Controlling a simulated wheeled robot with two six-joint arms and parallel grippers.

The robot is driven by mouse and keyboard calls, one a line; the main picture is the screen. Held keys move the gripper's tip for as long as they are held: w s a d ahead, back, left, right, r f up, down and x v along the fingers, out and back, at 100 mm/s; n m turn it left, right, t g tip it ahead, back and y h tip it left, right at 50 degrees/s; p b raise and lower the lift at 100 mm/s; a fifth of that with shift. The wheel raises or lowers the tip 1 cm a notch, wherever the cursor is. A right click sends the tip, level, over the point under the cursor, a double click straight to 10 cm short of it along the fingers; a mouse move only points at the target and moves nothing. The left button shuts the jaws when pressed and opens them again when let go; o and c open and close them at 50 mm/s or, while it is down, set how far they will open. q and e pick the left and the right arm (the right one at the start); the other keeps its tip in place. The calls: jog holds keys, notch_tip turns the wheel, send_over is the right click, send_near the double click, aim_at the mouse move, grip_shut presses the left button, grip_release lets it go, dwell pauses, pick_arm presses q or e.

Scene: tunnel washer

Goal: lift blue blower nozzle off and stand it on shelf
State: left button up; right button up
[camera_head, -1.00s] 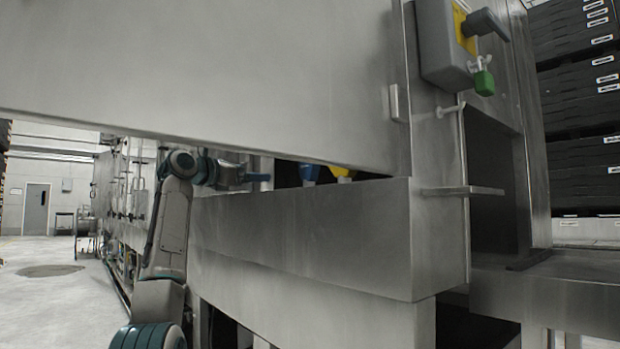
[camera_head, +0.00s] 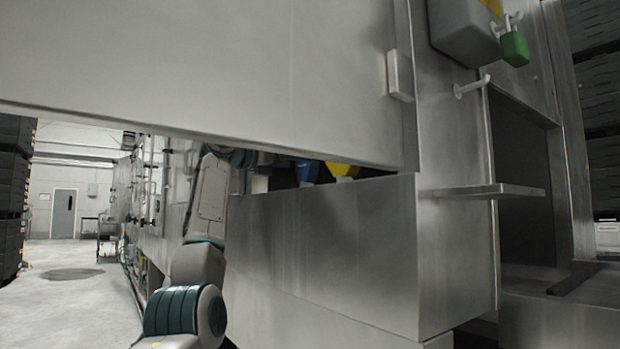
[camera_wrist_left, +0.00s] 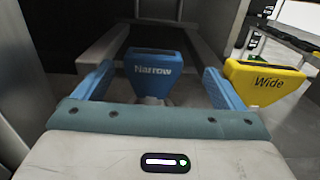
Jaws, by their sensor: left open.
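The blue nozzle (camera_head: 307,172), marked "Narrow", shows under the lower edge of the big steel panel, which hides its upper part. In the left wrist view the blue nozzle (camera_wrist_left: 152,69) is upright, wide at the top and tapering down. My left gripper (camera_wrist_left: 158,84) is open, with one blue finger on each side of the nozzle and visible gaps to it. In the head view the panel partly covers my left gripper (camera_head: 282,162), close to the nozzle's left. A small steel shelf (camera_head: 488,191) juts from the machine at the right. My right gripper is out of view.
A yellow nozzle (camera_wrist_left: 264,84), marked "Wide", stands just right of the blue one. The steel panel (camera_head: 220,75) hangs low over the nozzles. A peg (camera_head: 472,86) and a green padlock (camera_head: 515,48) stick out above the shelf, whose top is bare.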

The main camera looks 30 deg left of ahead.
aim_at(302, 163)
pick_arm(q)
jog(key=shift+w+d+r, duration=0.15)
jog(key=shift+w+d, duration=0.2)
jog(key=shift+w, duration=0.15)
jog(key=shift+w+d, duration=0.1)
jog(key=shift+w, duration=0.55)
jog(key=x, duration=0.1)
jog(key=p+x, duration=0.1)
jog(key=x, duration=0.1)
jog(key=p+x, duration=0.1)
jog(key=shift+w+a, duration=0.25)
jog(key=shift+w, duration=0.05)
jog(key=shift+w+d+f, duration=0.15)
jog(key=shift+w+f, duration=0.15)
jog(key=c, duration=1.2)
